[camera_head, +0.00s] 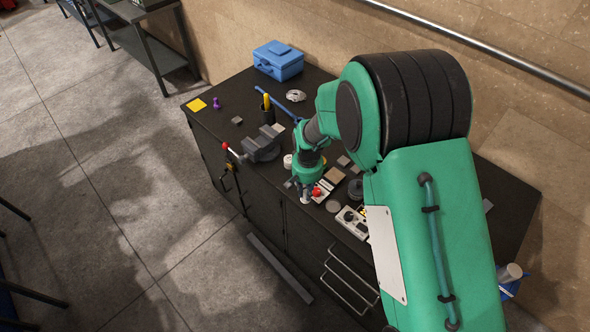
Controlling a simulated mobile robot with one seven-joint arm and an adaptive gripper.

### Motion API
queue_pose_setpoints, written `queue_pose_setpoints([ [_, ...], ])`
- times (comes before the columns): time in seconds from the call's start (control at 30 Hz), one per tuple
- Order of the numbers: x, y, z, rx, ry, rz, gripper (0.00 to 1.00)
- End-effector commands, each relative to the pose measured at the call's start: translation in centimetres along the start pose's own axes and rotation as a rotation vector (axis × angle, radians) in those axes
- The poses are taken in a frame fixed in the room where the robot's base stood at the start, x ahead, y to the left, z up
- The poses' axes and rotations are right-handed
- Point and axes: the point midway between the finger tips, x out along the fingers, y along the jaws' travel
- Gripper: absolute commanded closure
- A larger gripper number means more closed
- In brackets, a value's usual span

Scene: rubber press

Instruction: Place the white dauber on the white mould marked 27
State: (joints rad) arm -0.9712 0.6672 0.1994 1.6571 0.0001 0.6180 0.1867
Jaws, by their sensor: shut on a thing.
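My gripper (305,194) is small in the view, low over the front edge of the dark bench, below the green wrist. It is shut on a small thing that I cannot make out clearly. A pale block (323,189) lies just right of the gripper, with a red round piece (316,192) beside it. I cannot read a 27 on any block, so I cannot tell which is the white mould. I cannot pick out the white dauber for certain. My arm hides part of the bench to the right.
A pale device (350,221) and a grey disc (333,206) lie close right of the gripper.

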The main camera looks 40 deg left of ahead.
Motion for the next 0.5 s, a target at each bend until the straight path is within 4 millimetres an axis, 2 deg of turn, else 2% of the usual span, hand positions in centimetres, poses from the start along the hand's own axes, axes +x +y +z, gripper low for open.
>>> queue_pose_setpoints([
  [0.1,-1.0,-1.3,-2.6,-0.001,0.004,-0.001,1.0],
  [0.23,-2.3,-2.3,-4.7,-0.001,0.002,-0.001,1.0],
  [0.33,-3.0,-2.8,-5.6,-0.001,0.002,-0.001,1.0],
  [0.5,-3.3,-2.9,-5.8,0.0,0.0,0.0,1.0],
])
